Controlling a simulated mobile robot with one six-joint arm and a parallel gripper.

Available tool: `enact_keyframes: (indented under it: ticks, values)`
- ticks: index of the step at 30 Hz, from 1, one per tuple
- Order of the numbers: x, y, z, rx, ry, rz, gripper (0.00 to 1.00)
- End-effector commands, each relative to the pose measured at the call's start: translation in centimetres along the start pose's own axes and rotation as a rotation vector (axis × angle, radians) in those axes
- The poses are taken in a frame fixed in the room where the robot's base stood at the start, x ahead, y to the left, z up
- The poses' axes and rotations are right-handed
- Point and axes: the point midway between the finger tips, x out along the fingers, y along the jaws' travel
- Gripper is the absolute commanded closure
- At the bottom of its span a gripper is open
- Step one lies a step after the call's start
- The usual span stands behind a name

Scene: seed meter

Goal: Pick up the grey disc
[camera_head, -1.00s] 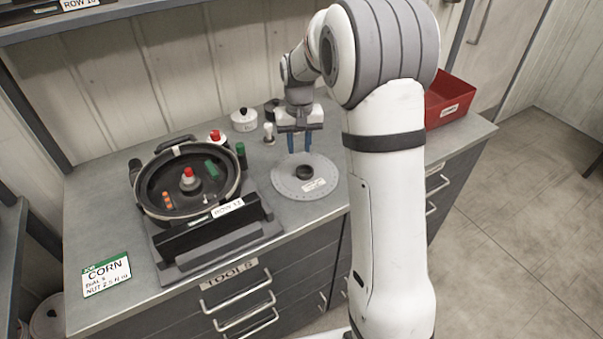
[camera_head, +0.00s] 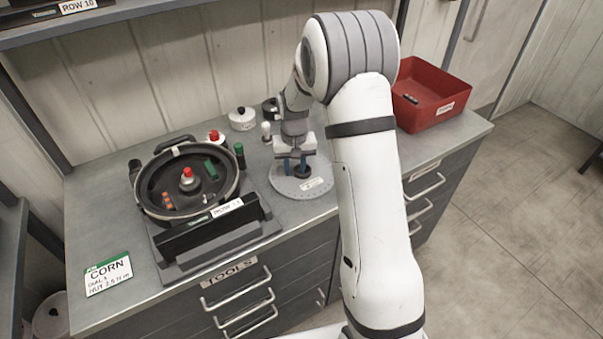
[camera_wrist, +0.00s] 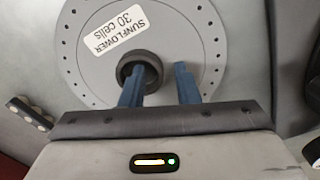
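The grey disc (camera_head: 288,188) lies flat on the counter, right of the seed meter. It has a ring of small holes at its edge and a label reading "SUNFLOWER 30 cells". In the wrist view the disc (camera_wrist: 85,62) shows its dark raised hub (camera_wrist: 151,72). My gripper (camera_head: 295,170) is low over the disc at the hub. In the wrist view my gripper (camera_wrist: 160,66) has its two blue fingers apart; the left one overlaps the hub and the right one is just beside it. I cannot tell whether either touches.
The seed meter (camera_head: 160,215) on its black base stands left of the disc. A red bin (camera_head: 428,115) is at the right. A CORN card (camera_head: 108,274) lies front left.

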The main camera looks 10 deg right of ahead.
Motion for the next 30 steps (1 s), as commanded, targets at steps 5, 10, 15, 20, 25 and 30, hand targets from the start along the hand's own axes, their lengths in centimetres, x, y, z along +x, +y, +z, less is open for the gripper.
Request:
enact_keyframes:
  ticks: [5, 10, 15, 20, 25, 30]
  values:
    - [0.0, 0.0, 0.0, -0.001, 0.000, 0.000, 0.86]
    - [0.0, -0.1, 0.0, -0.001, 0.000, 0.000, 1.00]
    - [0.0, -0.1, 0.0, -0.001, 0.000, 0.000, 1.00]
    - [-0.1, -0.1, 0.0, -0.002, 0.001, 0.000, 1.00]
    - [-0.6, -0.1, -0.1, -0.002, 0.003, 0.000, 1.00]
    - [-3.3, -0.1, -0.1, -0.002, 0.007, -0.001, 1.00]
